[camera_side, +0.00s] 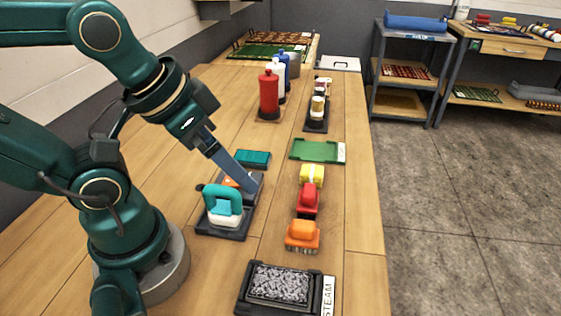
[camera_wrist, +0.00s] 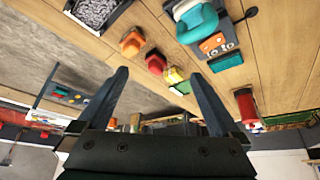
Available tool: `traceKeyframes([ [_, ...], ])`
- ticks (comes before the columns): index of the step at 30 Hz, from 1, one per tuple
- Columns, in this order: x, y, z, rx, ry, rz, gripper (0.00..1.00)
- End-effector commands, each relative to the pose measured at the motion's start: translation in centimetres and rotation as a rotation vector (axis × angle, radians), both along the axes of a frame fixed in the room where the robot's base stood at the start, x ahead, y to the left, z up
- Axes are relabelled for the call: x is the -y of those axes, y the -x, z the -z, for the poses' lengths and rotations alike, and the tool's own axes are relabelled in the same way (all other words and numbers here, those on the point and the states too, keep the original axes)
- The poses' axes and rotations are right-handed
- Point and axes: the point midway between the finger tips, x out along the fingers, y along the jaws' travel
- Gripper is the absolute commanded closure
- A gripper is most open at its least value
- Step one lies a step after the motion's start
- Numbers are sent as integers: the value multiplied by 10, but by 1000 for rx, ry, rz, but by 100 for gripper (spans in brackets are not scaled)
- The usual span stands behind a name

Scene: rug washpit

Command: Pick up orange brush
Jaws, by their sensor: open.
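The orange brush (camera_side: 302,233) stands on the wooden table, nearest in a row with a red brush (camera_side: 308,197) and a yellow brush (camera_side: 312,174). In the wrist view the orange brush (camera_wrist: 132,42) is at the upper middle-left, beyond my fingers, with the red brush (camera_wrist: 155,62) and yellow brush (camera_wrist: 174,77) beside it. My gripper (camera_side: 250,186) is open and empty, left of the row and above the dark tray with the teal-handled tool. In the wrist view my gripper (camera_wrist: 158,80) shows two spread fingers with nothing between them.
A teal-handled tool (camera_side: 222,201) stands on a dark base beside my gripper. A black tray marked STEAM (camera_side: 328,296) lies in front of the orange brush. A green tray (camera_side: 316,150) and a red bottle (camera_side: 268,96) stand farther back. Bare table lies right of the row.

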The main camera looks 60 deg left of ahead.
Motion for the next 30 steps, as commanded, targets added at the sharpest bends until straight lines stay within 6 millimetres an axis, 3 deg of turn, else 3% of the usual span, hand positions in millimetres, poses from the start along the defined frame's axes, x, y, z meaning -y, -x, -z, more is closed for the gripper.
traceKeyframes([
  [7, 0, -9, -11, 24, 105, -188, 0],
  [17, 17, -52, -10, -105, 281, -525, 0],
  [24, 41, -84, 24, -265, 312, -729, 0],
  [30, 61, -94, 64, -386, 258, -788, 0],
])
